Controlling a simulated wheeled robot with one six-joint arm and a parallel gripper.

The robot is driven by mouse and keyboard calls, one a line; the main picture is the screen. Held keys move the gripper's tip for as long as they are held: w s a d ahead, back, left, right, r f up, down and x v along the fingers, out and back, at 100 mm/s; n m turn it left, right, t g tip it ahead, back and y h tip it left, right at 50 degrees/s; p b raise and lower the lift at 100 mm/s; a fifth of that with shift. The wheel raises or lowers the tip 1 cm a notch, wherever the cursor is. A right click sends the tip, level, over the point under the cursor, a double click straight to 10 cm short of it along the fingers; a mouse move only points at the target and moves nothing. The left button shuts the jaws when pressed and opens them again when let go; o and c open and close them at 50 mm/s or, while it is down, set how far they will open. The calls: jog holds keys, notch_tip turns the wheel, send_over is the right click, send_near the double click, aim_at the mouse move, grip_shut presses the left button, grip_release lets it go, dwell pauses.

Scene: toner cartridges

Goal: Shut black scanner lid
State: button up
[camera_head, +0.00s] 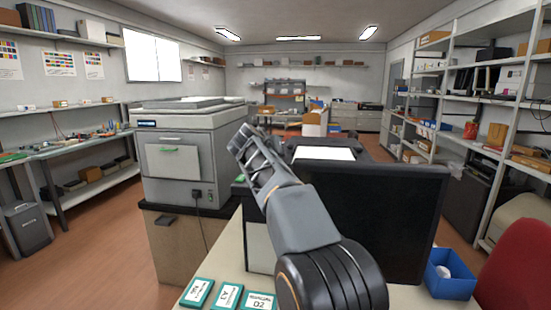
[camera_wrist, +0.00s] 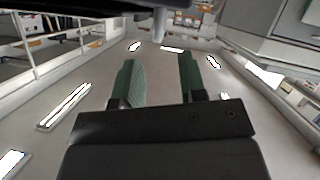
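A large black upright panel (camera_head: 385,220) stands on the front table, right of my arm. I cannot tell for sure whether it is the raised scanner lid or a screen. Behind its top edge is a black machine (camera_head: 367,153) with a bright white flat surface on top, partly hidden by the panel and my arm. My gripper (camera_head: 243,140) is raised at the panel's upper left, apart from it. In the wrist view my gripper's two green-padded fingers (camera_wrist: 160,80) are spread with nothing between them, against the ceiling. A dark edge (camera_wrist: 80,12) crosses the top there.
A grey copier (camera_head: 180,160) stands on a cabinet at left. Several toner boxes (camera_head: 228,296) lie at the table's front edge. A blue bin (camera_head: 450,284) holding a white object and a red chair (camera_head: 520,265) are at right. Shelves line the walls. Open floor (camera_head: 95,260) is at left.

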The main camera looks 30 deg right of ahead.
jog(key=v, duration=0.6)
jog(key=shift+s+a+b, duration=0.2)
jog(key=shift+b, duration=0.15)
jog(key=shift+r, duration=0.15)
jog(key=s+a+f+n+g+y+p, duration=0.1)
jog(key=s+a+f+n+g+y, duration=0.15)
jog(key=f, duration=0.55)
jog(key=s+a+f+n+g+y+p, duration=0.1)
jog(key=s+a+f+n+y+p, duration=0.2)
jog(key=f, duration=0.5)
jog(key=s+a+f+g+y+p, duration=0.1)
jog(key=s+a+f+y+p, duration=0.1)
jog(key=s, duration=0.8)
jog(key=s+a+f+g+y+p, duration=0.1)
jog(key=s+a+f+p, duration=0.3)
jog(key=s, duration=0.6)
jog(key=shift+a+g+y, duration=0.35)
jog(key=shift+a+y, duration=0.35)
jog(key=shift+y, duration=0.05)
jog(key=shift+f, duration=0.1)
